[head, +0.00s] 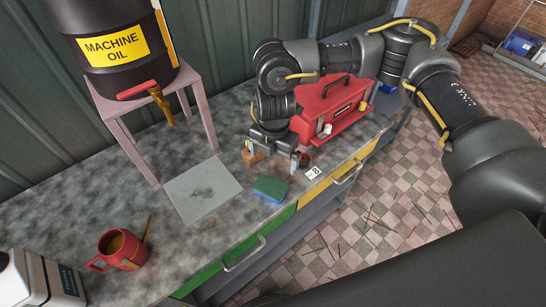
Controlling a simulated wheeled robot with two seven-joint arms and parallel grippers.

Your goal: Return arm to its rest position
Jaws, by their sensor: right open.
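My right arm comes in from the right and bends down over the workbench (165,245). My right gripper (273,152) points down just left of the red toolbox (335,105), close to the bench top. Its fingers are apart, and I see nothing held between them. A small wooden block (254,157) is by its left finger, and a small dark brown item (303,160) is by its right finger. I cannot tell whether either is touched. My left gripper is not in view.
A green and blue sponge (270,189) and a grey plate (203,191) lie nearer the front. A machine oil drum (117,45) stands on a pink stand (203,103) at the back. A red mug (120,249) and white canister (38,281) are at the left front.

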